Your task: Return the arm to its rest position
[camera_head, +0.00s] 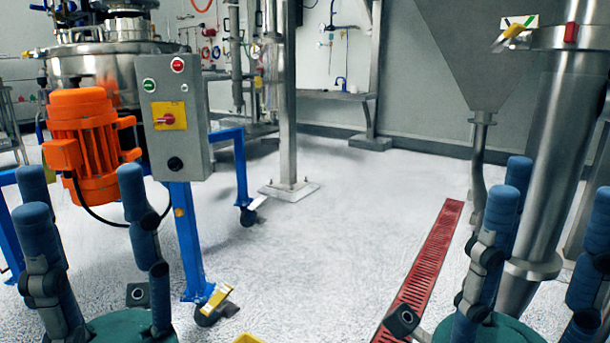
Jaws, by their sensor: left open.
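My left gripper (84,205) is at the bottom left, its blue fingers pointing up and spread apart above a green palm. It is open, and nothing shows between its fingers. My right gripper (552,205) is at the bottom right in a similar upright pose. Its blue fingers are also spread apart and hold nothing visible; the right edge of the picture cuts off part of it. The arms behind both grippers are out of view below.
A grey control box (176,130) and orange motor (90,147) stand beyond my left gripper, on a wheeled blue frame (184,240). A steel cylinder (550,150) rises behind my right gripper, near a grey hopper (490,50). Pale floor with a red grate (425,270) lies between.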

